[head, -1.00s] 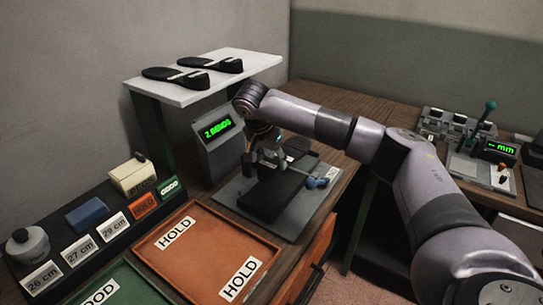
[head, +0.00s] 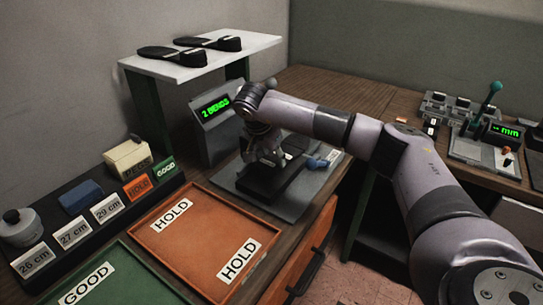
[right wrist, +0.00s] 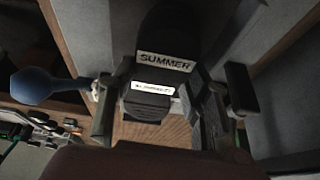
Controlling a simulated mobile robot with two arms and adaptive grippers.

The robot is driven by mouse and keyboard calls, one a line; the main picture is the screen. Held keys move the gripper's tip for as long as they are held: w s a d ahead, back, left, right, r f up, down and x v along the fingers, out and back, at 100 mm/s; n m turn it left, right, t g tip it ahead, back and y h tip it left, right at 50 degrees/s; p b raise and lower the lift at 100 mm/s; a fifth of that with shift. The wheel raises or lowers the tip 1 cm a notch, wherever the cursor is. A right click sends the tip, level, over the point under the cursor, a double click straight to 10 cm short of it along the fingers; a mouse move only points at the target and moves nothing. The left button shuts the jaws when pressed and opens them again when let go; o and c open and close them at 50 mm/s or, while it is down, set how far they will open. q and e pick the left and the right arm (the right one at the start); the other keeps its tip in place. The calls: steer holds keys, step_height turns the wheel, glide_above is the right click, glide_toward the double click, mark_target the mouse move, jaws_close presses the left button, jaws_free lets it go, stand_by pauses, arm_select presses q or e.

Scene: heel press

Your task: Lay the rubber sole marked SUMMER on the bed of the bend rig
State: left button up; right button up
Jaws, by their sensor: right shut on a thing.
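The black rubber sole (right wrist: 170,35), with a white label reading SUMMER, shows in the right wrist view between the fingers of my right gripper (right wrist: 160,100). The gripper is shut on its heel end. In the head view my right gripper (head: 264,158) is low over the bend rig's black bed (head: 262,190). The bed stands on a grey base plate (head: 300,205), beside a display reading 2 BENDS (head: 215,106). I cannot tell whether the sole touches the bed, as the gripper and dark colours hide the contact. My left gripper is not in view.
A blue-knobbed lever (head: 317,163) is at the rig's right. Two more black soles (head: 208,43) lie on a white shelf (head: 165,69). An orange HOLD tray (head: 205,235) and a green GOOD tray (head: 120,285) are in front. A gauge with a green-knobbed lever (head: 490,100) stands right.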

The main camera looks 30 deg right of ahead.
steer(key=shift+f, duration=0.35)
stand_by(0.4)
steer(key=o, duration=1.5)
steer(key=shift+o, duration=0.6)
steer(key=o, duration=0.4)
steer(key=shift+c, duration=0.2)
steer(key=shift+r+p, duration=2.65)
steer(key=shift+r, duration=0.9)
